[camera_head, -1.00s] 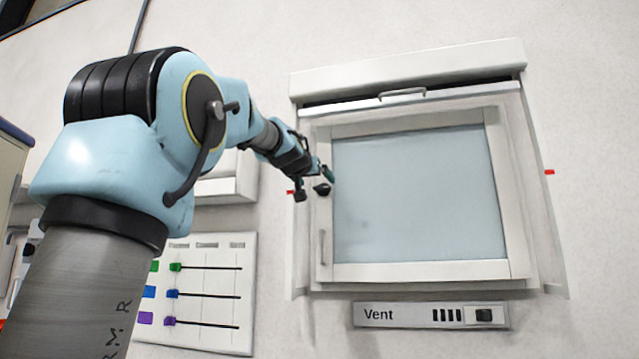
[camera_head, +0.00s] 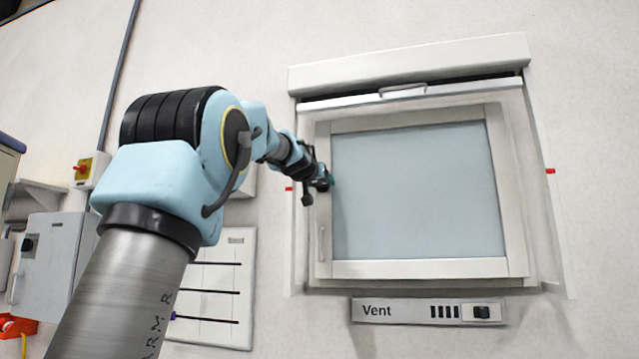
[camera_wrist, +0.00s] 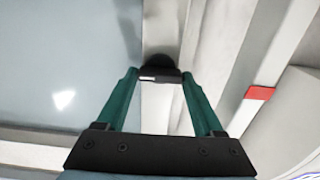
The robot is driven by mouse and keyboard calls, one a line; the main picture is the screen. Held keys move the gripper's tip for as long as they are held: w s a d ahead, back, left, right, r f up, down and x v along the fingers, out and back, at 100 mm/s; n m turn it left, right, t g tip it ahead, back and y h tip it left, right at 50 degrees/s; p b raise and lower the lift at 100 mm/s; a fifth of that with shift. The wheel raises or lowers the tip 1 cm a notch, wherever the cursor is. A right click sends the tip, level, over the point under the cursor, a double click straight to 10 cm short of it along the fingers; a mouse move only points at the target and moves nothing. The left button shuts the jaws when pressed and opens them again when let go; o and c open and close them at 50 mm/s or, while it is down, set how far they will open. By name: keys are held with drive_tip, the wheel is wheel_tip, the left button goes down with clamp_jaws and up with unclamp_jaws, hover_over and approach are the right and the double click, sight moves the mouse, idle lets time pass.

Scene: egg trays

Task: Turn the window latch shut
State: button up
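The window (camera_head: 418,190) is a pale blue pane in a white frame, and its sash looks closed. The window latch (camera_wrist: 160,63) is black and sits on the white left stile. In the wrist view its dark bar lies crosswise between my fingertips and nearly fills the gap. My gripper (camera_wrist: 160,76) has two green fingers held apart, one on each side of the latch. I cannot tell whether they touch it. In the head view my gripper (camera_head: 326,181) is at the left stile and largely hides the latch.
A raised shutter with a handle (camera_head: 403,91) is above the window. A Vent panel (camera_head: 428,311) is below. Red marks (camera_head: 550,171) flank the frame. A slider board (camera_head: 235,335) and a grey box (camera_head: 50,255) are at left, partly behind my arm.

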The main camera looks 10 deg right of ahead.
drive_tip(key=c, duration=0.9)
drive_tip(key=shift+n, duration=0.3)
drive_tip(key=n+p, duration=0.1)
drive_tip(key=n, duration=0.8)
drive_tip(key=shift+w+a, duration=0.1)
drive_tip(key=shift+a, duration=0.05)
drive_tip(key=n+p, duration=0.1)
drive_tip(key=n, duration=0.3)
drive_tip(key=shift+f, duration=0.1)
drive_tip(key=shift+f+n+p, duration=0.1)
drive_tip(key=shift+n+p, duration=0.4)
drive_tip(key=shift+n, duration=1.7)
